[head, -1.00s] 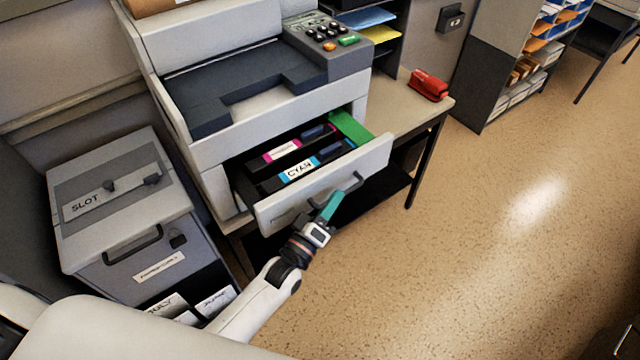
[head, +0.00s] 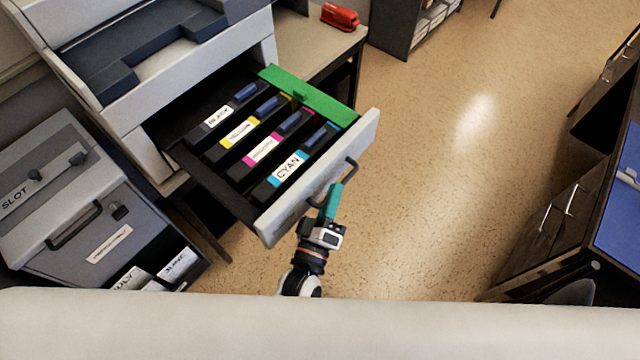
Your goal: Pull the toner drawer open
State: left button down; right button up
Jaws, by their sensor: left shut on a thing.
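The toner drawer (head: 322,178) stands well out from the grey printer (head: 140,125). Inside it lie several black toner cartridges with coloured labels: the cyan cartridge (head: 288,168) nearest the front, then magenta (head: 262,150), yellow (head: 240,131) and black (head: 218,115). A green strip (head: 308,96) runs along the drawer's right side. My left gripper (head: 331,203) is at the dark drawer handle (head: 352,180) on the front panel, with its teal fingers shut on the handle. My right gripper is not in view.
A grey slot box (head: 70,215) with a handle stands at the left, with papers below it. A red stapler (head: 340,16) lies on the table (head: 318,48) beside the printer. A dark cabinet (head: 555,225) stands at the right. The speckled floor (head: 430,170) between is clear.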

pick_arm(q)
jog(key=shift+s+d, duration=0.35)
jog(key=shift+d, duration=0.05)
jog(key=c, duration=1.5)
grip_release()
jog(key=shift+b+v, duration=1.55)
jog(key=shift+v, duration=4.5)
